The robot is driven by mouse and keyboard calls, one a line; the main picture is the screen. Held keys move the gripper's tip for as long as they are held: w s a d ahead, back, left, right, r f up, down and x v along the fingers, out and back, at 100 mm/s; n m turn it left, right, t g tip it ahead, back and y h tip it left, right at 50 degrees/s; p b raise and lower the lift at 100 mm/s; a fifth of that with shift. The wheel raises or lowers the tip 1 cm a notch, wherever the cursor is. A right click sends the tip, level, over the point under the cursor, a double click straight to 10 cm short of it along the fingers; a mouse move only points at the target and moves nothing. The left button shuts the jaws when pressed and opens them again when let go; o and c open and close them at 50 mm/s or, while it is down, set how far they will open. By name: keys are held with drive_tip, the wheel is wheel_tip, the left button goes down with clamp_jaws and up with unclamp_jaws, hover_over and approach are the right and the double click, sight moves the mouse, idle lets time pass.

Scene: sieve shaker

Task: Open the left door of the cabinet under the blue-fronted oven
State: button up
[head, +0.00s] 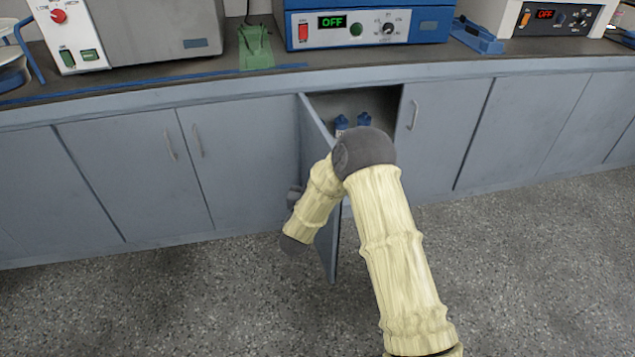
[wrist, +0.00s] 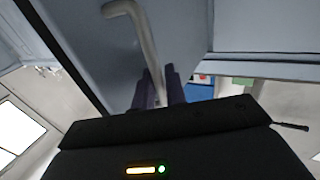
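The blue-fronted oven (head: 365,27) stands on the counter. Below it, the cabinet's left door (head: 315,135) stands open, swung far out into the room from its left edge. The right door (head: 437,130) is closed. Inside the opening, two blue-capped bottles (head: 343,123) show, partly hidden by my arm. My gripper (wrist: 158,82) is at the outer face of the left door. Its two dark fingers lie on either side of the door's grey handle (wrist: 143,40) and look closed on it. In the head view, my arm and the door edge hide most of the gripper.
Other closed cabinet doors (head: 130,170) run along both sides. The counter (head: 285,75) holds a white device (head: 130,35) at left and another (head: 550,18) at right. A green object (head: 255,45) sits beside the oven. The speckled floor (head: 180,310) in front is clear.

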drive_tip(key=shift+o, duration=0.6)
drive_tip(key=shift+w, duration=0.1)
drive_tip(key=p+v, duration=0.3)
drive_tip(key=v, duration=1.4)
drive_tip(key=shift+s, duration=0.25)
drive_tip(key=shift+w+d+r, duration=0.1)
drive_tip(key=shift+w+d, duration=0.05)
